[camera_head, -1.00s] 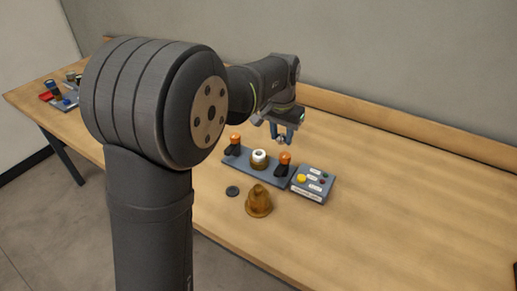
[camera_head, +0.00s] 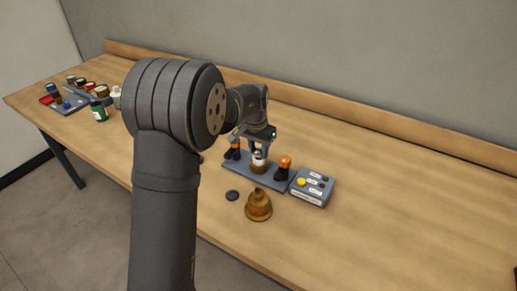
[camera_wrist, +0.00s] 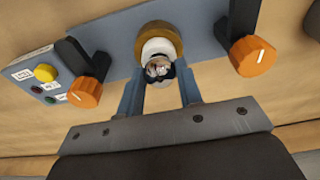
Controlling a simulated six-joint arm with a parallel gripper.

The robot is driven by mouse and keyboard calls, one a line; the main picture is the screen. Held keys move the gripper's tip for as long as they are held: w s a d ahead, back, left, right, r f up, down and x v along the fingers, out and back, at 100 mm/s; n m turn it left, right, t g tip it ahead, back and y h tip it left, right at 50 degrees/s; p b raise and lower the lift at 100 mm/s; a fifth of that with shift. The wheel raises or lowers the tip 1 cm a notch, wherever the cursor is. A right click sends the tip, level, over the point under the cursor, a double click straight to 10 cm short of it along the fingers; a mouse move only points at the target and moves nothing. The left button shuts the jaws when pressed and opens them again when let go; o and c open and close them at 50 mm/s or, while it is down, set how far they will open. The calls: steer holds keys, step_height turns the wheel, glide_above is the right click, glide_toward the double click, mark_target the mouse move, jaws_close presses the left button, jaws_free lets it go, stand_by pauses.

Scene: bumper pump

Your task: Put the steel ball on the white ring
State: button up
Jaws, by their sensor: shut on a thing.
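The steel ball (camera_wrist: 158,68) is shiny and lies between the blue-grey fingers of my gripper (camera_wrist: 160,76), which is shut on it. The white ring (camera_wrist: 158,47) sits on a round brass-coloured base and shows just behind the ball in the wrist view. In the head view my gripper (camera_head: 259,150) points down right over the white ring (camera_head: 259,161). The ball is small and hard to make out there. I cannot tell whether the ball touches the ring.
Orange-topped black bumpers (camera_wrist: 84,92) (camera_wrist: 252,56) flank the ring closely on a blue-grey plate (camera_head: 235,168). A button box (camera_head: 312,188) stands to the right. A brass bell-shaped piece (camera_head: 258,205) and a dark disc (camera_head: 232,195) lie in front. Several small items stand far left.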

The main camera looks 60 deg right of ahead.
mark_target(256, 154)
steer(key=shift+f, duration=0.35)
steer(key=o, duration=1.1)
steer(key=shift+c, duration=0.2)
step_height(256, 154, up, 13)
steer(key=a, duration=0.1)
steer(key=shift+a+f, duration=0.15)
steer(key=shift+a, duration=0.1)
steer(key=shift+f, duration=0.1)
